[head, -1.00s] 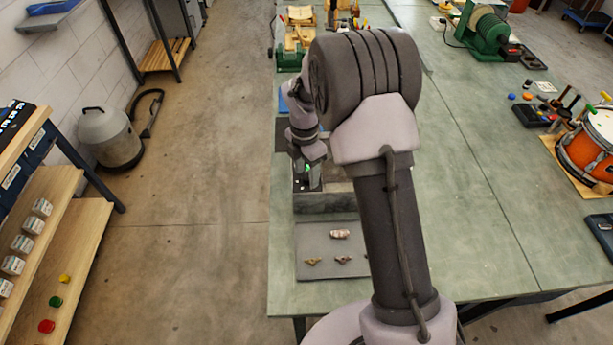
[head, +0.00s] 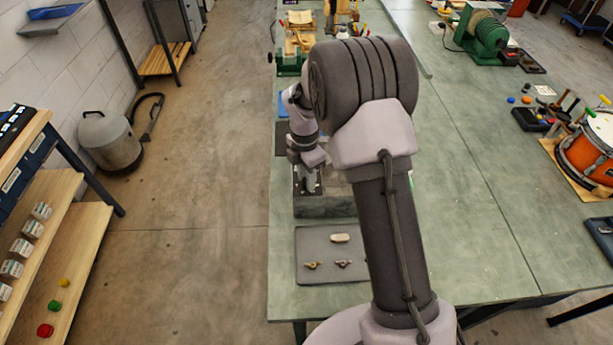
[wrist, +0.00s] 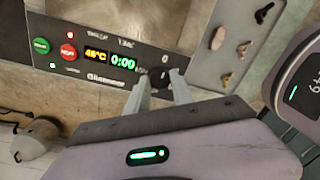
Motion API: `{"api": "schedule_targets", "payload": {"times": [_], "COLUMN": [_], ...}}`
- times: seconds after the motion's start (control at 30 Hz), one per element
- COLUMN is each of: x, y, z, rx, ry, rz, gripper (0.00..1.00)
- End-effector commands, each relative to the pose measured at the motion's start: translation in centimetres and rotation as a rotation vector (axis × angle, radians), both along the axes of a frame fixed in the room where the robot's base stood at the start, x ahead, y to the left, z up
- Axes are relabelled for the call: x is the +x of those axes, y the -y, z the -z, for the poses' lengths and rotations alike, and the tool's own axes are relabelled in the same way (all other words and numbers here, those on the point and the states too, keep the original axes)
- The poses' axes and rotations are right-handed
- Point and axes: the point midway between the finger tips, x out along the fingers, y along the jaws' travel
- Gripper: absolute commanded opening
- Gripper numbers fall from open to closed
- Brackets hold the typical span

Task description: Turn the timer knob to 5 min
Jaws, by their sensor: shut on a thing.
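A bench device (head: 325,206) stands on the green table, with a dark control panel (wrist: 88,66) that shows in the wrist view. Its amber display reads about 45 °C and its green time display (wrist: 123,63) reads 0:00. A round green button (wrist: 41,46) and a red button (wrist: 68,51) sit left of the displays. The dark timer knob (wrist: 165,74) is to their right. My gripper (wrist: 158,81) is shut on the knob, one finger on each side. The fingers hide part of the knob and its scale. My arm partly covers the device in the head view.
A grey mat (head: 312,271) with a pale block and two small metal parts lies in front of the device. An orange drum (head: 588,150) stands at the right. Green table surface is clear between my arm and the drum.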

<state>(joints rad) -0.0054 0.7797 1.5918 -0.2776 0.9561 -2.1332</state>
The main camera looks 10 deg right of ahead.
Motion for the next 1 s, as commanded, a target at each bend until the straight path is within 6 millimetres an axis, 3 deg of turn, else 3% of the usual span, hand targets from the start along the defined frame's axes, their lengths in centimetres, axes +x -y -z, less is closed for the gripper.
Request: {"api": "schedule_targets", "payload": {"times": [1.0], "x": [0.16], "y": [0.12], "z": [-0.02], "rx": [0.002], "ry": [0.0], "rz": [0.908], "gripper": [0.0]}}
